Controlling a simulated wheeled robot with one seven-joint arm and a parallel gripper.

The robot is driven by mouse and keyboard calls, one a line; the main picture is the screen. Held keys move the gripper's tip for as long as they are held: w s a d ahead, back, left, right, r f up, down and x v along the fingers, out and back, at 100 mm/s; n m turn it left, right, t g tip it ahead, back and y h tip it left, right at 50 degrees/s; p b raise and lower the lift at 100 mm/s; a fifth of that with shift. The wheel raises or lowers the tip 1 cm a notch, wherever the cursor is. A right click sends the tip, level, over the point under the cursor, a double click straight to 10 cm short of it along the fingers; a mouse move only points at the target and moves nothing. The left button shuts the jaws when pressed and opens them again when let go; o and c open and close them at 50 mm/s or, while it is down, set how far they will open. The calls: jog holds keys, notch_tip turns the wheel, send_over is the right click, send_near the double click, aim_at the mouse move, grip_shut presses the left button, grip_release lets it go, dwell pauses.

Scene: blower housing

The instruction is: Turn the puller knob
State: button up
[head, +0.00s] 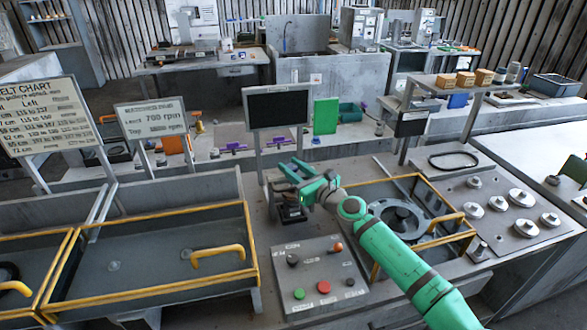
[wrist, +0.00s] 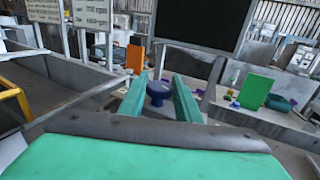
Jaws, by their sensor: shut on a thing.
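The puller knob (wrist: 158,90) shows in the wrist view as a small dark blue round knob on a short stem. It sits between the two green fingers of my gripper (wrist: 159,84), which is shut on it. In the head view my gripper (head: 281,175) is in the middle of the bench, above a small dark device (head: 291,212) below the black screen. The knob itself is hidden there by the fingers and wrist. The knob's turn angle cannot be told.
A control panel (head: 318,276) with coloured buttons lies in front. A yellow-edged bay with a round housing (head: 400,215) is at right, beside a plate with several metal discs (head: 497,204). A black screen (head: 278,107) stands close behind my gripper. Yellow-railed trays (head: 150,262) fill the left.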

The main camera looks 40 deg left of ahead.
jog(key=shift+s+a+m+t+h, duration=0.1)
jog(key=shift+m+t+h, duration=0.3)
jog(key=shift+m+t, duration=0.35)
jog(key=shift+s+a+m+t+h, duration=0.1)
jog(key=shift+m+t+h, duration=0.35)
jog(key=shift+t, duration=0.5)
jog(key=m+t+h, duration=0.2)
jog(key=t, duration=0.1)
jog(key=shift+m+t+h, duration=0.25)
jog(key=shift+m+t, duration=0.05)
jog(key=shift+m, duration=0.1)
jog(key=shift+m+t+h, duration=1.2)
jog(key=shift+m+h, duration=0.2)
jog(key=shift+h, duration=0.2)
jog(key=shift+w+d+m+t+h, duration=0.1)
jog(key=shift+m+t+h, duration=0.3)
jog(key=shift+h, duration=0.3)
jog(key=shift+w, duration=0.1)
